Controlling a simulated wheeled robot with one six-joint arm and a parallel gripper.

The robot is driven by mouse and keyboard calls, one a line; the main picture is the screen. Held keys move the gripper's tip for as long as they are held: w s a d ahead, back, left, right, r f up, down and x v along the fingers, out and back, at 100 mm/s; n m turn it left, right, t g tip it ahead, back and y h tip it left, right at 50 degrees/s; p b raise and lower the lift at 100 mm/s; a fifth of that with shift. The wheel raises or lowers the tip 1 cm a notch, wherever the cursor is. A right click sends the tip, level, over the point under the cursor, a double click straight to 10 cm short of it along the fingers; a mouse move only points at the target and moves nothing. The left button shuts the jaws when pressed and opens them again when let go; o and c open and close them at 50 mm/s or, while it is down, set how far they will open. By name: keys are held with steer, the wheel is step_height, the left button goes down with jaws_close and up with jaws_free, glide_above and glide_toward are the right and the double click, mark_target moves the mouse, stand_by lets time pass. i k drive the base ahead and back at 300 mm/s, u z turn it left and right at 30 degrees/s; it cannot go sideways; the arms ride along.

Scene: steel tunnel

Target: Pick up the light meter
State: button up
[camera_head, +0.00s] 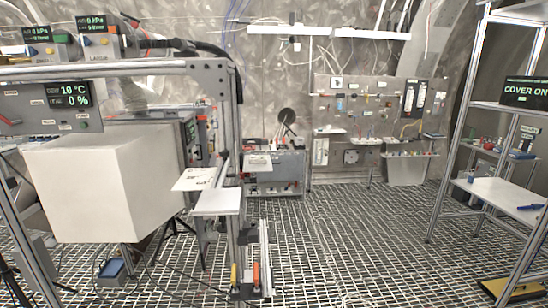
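I cannot make out a thing that is surely the light meter. A small blue object (531,207) lies on the white shelf board of the rack at the right; it is too small to identify. A blue box-like object (113,270) is on the grating floor at the lower left, below the large white box. Another small blue item (522,155) lies on a higher shelf of the right rack. My gripper is not in view.
A metal frame with a large white box (78,190) fills the left. White plates (217,202) and an upright rail with orange and yellow handles stand near the centre. A rack (505,190) stands at the right. Grating floor (350,235) between them looks clear.

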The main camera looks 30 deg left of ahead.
mark_target(252, 159)
steer(key=u, duration=0.05)
steer(key=i, duration=1.75)
steer(key=u, duration=1.2)
steer(key=i, duration=1)
steer(key=u, duration=1.2)
